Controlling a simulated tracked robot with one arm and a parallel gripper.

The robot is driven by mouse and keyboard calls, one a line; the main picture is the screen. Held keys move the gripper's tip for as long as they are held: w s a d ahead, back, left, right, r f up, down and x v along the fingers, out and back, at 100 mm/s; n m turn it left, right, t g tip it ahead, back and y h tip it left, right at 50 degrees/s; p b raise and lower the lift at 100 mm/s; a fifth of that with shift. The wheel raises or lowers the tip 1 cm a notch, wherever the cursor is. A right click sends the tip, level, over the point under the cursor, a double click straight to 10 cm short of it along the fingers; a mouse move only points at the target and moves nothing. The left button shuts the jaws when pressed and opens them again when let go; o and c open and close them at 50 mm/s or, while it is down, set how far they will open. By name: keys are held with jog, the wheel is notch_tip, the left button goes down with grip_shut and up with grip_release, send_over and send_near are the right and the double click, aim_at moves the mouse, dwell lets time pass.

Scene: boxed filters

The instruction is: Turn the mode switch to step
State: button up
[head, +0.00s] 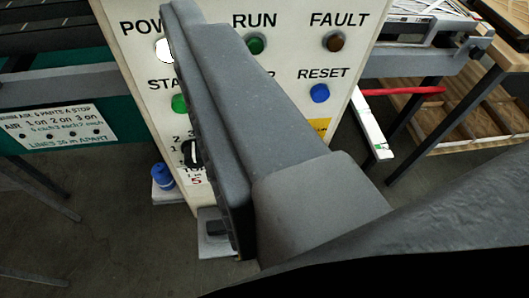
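The cream control panel (130,12) stands in front of me with its labels facing the camera. My gripper (205,90), dark grey with a black left edge, crosses in front of the panel and hides its middle. A black rotary knob (191,153) with a white pointer shows just left of my gripper, partly covered. The numbers 1, 2 and 3 stand around it, and the label below is cut off. I see no mode label or step mark, so I cannot tell whether this knob is the mode switch. I cannot tell whether my gripper touches the panel.
The panel also has a white power lamp (165,49), a green run lamp (255,45), a brown fault lamp (335,42), a green button (180,103) and a blue reset button (320,93). A handwritten sign (62,127) hangs left. A wooden pallet (470,115) stands right.

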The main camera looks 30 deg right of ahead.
jog(key=d+f+m+t+h+b, duration=0.15)
jog(key=d+f+b, duration=0.35)
jog(key=f, duration=1.1)
jog(key=d+f+m+g+h+b, duration=0.1)
jog(key=d+f+h+b, duration=0.45)
jog(key=f, duration=1.05)
jog(key=w+d+y+p, duration=0.2)
jog(key=w+p, duration=0.3)
jog(key=w, duration=0.9)
jog(key=shift+r+y+p, duration=0.15)
jog(key=shift+y+p, duration=0.15)
jog(key=shift+y, duration=0.1)
jog(key=shift+t, duration=0.25)
jog(key=shift+r, duration=0.1)
jog(key=c, duration=1)
jog(key=shift+a, duration=0.1)
